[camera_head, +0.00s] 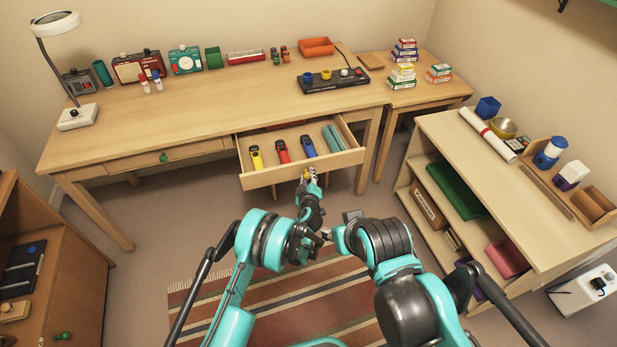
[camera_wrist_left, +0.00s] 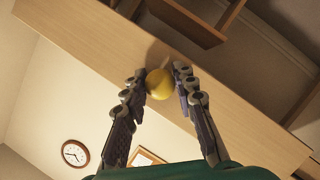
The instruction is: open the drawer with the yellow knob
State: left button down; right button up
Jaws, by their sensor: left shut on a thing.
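The drawer (camera_head: 292,170) under the right part of the long desk is pulled out, and its inside shows from above. Its yellow knob (camera_wrist_left: 160,84) is on the drawer's front face. My left gripper (camera_head: 311,177) is at the middle of that front. In the left wrist view its two fingers stand on either side of the knob, shut on it. In the head view the gripper mostly covers the knob. My right arm is folded at the lower right, and I cannot make out its gripper.
The drawer holds yellow, red and blue items (camera_head: 282,151) and teal ones. Left of it is a shut drawer with a green knob (camera_head: 163,157). A low shelf unit (camera_head: 477,166) stands to the right. A striped rug (camera_head: 265,296) lies on the floor below.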

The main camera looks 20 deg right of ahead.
pick_arm(q)
jog(key=c, duration=1.2)
grip_release()
jog(key=v, duration=0.7)
jog(key=shift+s+a, duration=0.15)
jog(key=shift+s, duration=0.1)
